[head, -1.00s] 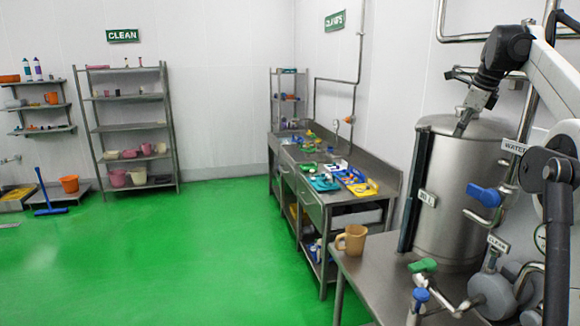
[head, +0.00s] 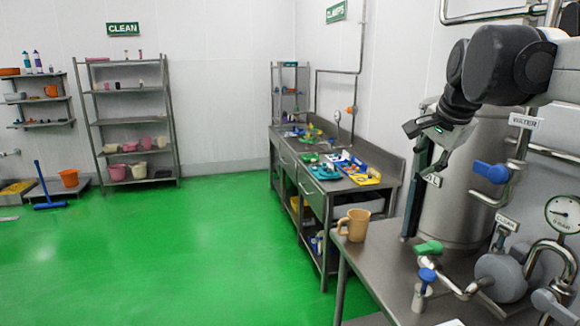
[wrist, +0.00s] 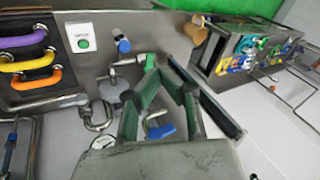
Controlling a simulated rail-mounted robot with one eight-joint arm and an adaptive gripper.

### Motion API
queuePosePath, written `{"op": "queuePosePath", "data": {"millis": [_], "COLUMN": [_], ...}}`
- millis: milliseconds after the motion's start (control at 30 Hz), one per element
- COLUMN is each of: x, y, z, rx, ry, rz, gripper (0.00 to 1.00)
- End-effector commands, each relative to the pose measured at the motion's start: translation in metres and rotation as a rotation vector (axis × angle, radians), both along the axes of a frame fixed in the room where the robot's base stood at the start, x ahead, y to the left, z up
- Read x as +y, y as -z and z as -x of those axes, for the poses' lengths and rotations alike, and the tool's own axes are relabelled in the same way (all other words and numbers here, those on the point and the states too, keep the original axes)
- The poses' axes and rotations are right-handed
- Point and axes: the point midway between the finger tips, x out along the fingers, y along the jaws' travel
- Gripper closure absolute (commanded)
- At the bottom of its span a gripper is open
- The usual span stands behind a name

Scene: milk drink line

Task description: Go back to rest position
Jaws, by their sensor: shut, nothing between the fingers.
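My gripper (head: 428,150) is in the air in front of the steel tank (head: 457,205), at the right of the head view. It points down and to the left. In the wrist view my gripper (wrist: 169,80) shows its green-padded fingers, shut with nothing held. The arm reaches in from the upper right of the head view. The gripper hides part of the tank and its label.
A gauge (head: 562,213) stands at the right.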

Motion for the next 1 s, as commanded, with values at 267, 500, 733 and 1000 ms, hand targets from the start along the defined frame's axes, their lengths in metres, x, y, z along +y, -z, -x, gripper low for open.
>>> {"op": "queuePosePath", "data": {"millis": [267, 500, 733, 1000], "x": [0.042, 0.068, 0.084, 0.089], "y": [0.082, 0.163, 0.241, 0.278], "z": [0.086, 0.157, 0.215, 0.241], "rx": [-0.035, -0.066, -0.092, -0.104], "ry": [-0.300, -0.555, -0.770, -0.873], "rz": [0.177, 0.336, 0.477, 0.548], "gripper": [1.00, 1.00, 1.00, 1.00]}}
